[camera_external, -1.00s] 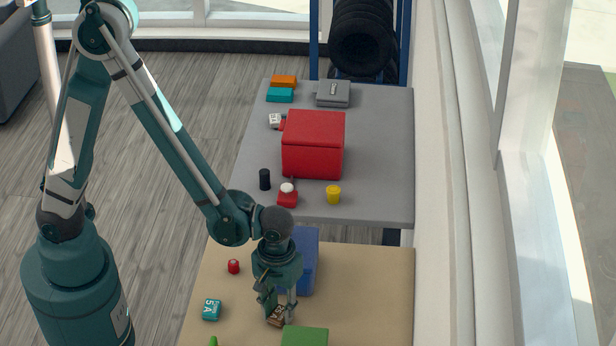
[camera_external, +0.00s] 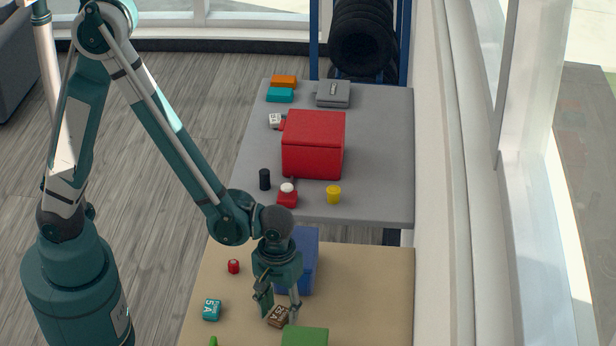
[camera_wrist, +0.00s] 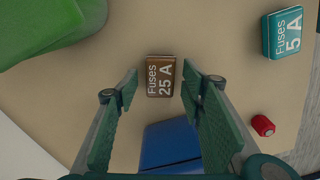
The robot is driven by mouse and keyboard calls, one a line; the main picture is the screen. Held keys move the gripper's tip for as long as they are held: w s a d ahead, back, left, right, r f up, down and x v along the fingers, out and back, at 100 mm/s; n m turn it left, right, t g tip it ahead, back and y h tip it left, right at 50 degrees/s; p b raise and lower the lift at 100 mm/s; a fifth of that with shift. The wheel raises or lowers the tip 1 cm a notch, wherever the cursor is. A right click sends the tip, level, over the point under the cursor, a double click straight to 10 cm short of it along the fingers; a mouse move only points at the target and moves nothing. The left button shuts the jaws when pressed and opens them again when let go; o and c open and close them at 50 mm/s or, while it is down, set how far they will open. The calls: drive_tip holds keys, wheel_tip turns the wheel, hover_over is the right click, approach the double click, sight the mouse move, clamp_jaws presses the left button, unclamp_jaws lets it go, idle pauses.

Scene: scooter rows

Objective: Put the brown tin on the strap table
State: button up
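The brown tin (camera_external: 278,316), marked "Fuses 25 A", lies on the tan table (camera_external: 232,290) in front. In the wrist view the tin (camera_wrist: 160,77) sits between and just beyond the fingertips of my gripper (camera_wrist: 160,88). My gripper (camera_external: 279,309) is open, points down over the tin, and shows a gap on both sides of it. The grey table (camera_external: 385,150) stands behind the tan one. I cannot tell from any marking which table is the strap table.
A blue box (camera_external: 308,265) stands close behind my gripper and a green box (camera_external: 305,337) close in front. A teal tin (camera_external: 212,310) and a red item (camera_external: 233,266) lie to the left. A red cooler (camera_external: 314,145) stands on the grey table; its right side is clear.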

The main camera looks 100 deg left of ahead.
wheel_tip(320, 180, up, 12)
drive_tip(key=p, duration=0.1)
idle(0.7)
drive_tip(key=shift+f, duration=0.1)
idle(0.6)
wheel_tip(320, 180, up, 11)
drive_tip(key=m+t, duration=0.3)
drive_tip(key=m, duration=0.3)
hover_over(278, 314)
drive_tip(key=s, duration=0.6)
drive_tip(key=s+a+r+m+t, duration=0.1)
drive_tip(key=s+r+m+t, duration=0.3)
drive_tip(key=s+r+m, duration=0.3)
drive_tip(key=shift+s+a+r+m, duration=0.2)
drive_tip(key=shift+s+r+m, duration=0.15)
drive_tip(key=shift+s, duration=1.05)
